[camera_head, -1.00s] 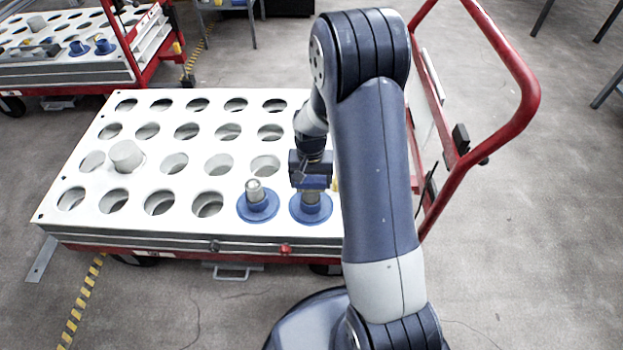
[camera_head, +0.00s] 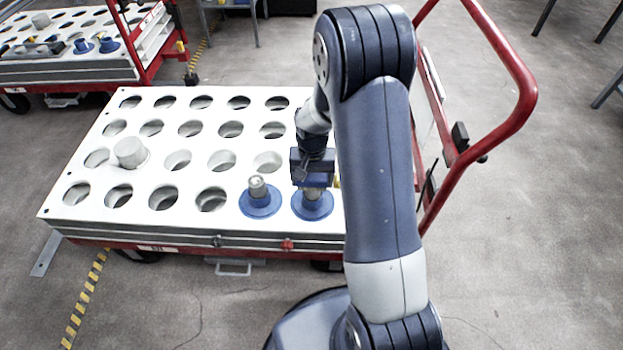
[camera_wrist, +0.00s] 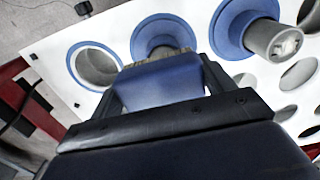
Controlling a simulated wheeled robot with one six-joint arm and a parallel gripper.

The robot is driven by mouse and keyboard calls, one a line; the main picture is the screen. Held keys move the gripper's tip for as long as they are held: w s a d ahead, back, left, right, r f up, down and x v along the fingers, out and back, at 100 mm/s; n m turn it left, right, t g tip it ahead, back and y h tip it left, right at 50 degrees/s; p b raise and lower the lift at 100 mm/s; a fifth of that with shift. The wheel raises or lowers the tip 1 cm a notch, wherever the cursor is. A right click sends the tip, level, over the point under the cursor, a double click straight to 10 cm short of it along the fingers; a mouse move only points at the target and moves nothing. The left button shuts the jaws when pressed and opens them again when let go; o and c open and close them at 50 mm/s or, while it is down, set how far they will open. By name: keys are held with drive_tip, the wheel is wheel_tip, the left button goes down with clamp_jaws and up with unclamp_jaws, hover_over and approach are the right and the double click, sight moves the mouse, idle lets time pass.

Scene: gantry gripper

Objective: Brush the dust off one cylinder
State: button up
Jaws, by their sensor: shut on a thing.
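My gripper (camera_head: 312,178) is shut on a blue brush (camera_wrist: 165,88). In the wrist view, the dark fingers flank the blue block, and a brownish bristle strip shows along its far edge. The brush is at a grey cylinder with a blue flange (camera_head: 313,206), at the front of the white table on the right; the block hides part of this cylinder, and I cannot tell if the bristles touch it. A second grey cylinder (camera_head: 257,187) stands upright on its own blue flange just to the left. It also shows in the wrist view (camera_wrist: 276,42).
The white table (camera_head: 100,224) has rows of round holes. A plain pale cylinder (camera_head: 131,152) leans in one at the left. A red handle frame (camera_head: 527,88) rises at the right. Another cart (camera_head: 75,73) with blue-flanged parts stands behind left. My arm hides the table's right side.

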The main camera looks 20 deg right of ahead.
sight(312, 175)
drive_tip(key=shift+r+p, duration=2.1)
drive_tip(key=shift+r, duration=1.2)
